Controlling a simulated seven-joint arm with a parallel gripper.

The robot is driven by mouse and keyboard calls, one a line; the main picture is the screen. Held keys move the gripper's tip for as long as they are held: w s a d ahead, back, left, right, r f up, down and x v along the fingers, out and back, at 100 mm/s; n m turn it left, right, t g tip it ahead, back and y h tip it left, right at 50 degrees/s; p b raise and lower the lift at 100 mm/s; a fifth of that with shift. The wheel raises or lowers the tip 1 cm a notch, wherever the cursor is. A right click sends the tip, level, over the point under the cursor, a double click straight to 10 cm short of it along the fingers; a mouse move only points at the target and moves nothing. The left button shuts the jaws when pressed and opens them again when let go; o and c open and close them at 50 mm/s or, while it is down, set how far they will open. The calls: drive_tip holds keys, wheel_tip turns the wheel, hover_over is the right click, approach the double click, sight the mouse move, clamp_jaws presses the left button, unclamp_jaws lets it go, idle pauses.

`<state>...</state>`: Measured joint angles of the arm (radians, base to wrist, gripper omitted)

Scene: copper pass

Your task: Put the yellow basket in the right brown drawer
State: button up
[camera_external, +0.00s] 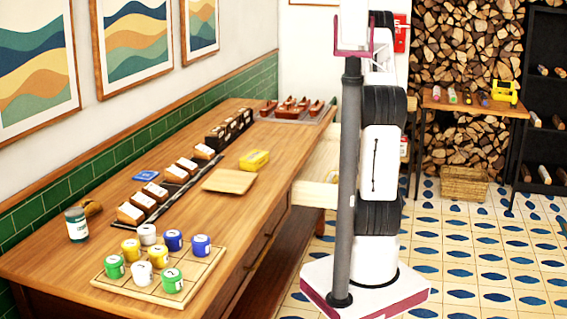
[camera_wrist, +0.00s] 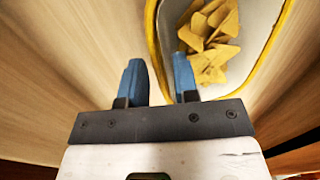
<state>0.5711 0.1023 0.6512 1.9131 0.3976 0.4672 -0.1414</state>
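In the wrist view, a yellow-rimmed basket (camera_wrist: 153,45) with a pale inside holds yellow, chip-like pieces (camera_wrist: 208,40). Pale wood surrounds it, like the inside of a drawer. My gripper (camera_wrist: 158,70) is open; its left finger is outside the basket and its right finger over the inside, with the rim between them. I cannot tell how far down the fingers reach. In the external view, a pale wooden drawer (camera_external: 312,192) stands open from the table's right side, with a bit of yellow inside; my arm hides the gripper and part of the drawer.
The wooden table (camera_external: 100,225) carries a board with several paint jars (camera_external: 140,272), a square wooden plate (camera_external: 229,181) and a yellow box-like thing (camera_external: 254,160). A wicker crate (camera_external: 465,184) stands on the floor. The tiled floor at right is mostly clear.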

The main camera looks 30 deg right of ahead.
wheel_tip(320, 180, up, 10)
drive_tip(key=s+d, duration=0.1)
drive_tip(key=shift+s+d+r, duration=0.15)
drive_tip(key=shift+s+r, duration=0.05)
drive_tip(key=shift+r, duration=0.05)
idle(0.7)
drive_tip(key=s+a+r+n, duration=0.2)
drive_tip(key=s+a+r, duration=0.1)
drive_tip(key=a+r, duration=0.65)
drive_tip(key=s+a+r+n, duration=0.2)
drive_tip(key=s+a+r, duration=0.2)
drive_tip(key=a+r, duration=0.55)
drive_tip(key=s+a+r+n, duration=0.2)
drive_tip(key=s+a+r, duration=0.2)
drive_tip(key=s+a, duration=0.3)
drive_tip(key=s+a+r+n+t+h, duration=0.1)
drive_tip(key=s+a+r+n, duration=0.1)
drive_tip(key=s+a, duration=0.4)
drive_tip(key=s+r, duration=0.1)
drive_tip(key=s, duration=0.3)
drive_tip(key=shift+s+a+r+n+h, duration=0.2)
drive_tip(key=shift+a+r+n+h, duration=0.1)
drive_tip(key=shift+a+r+n, duration=0.1)
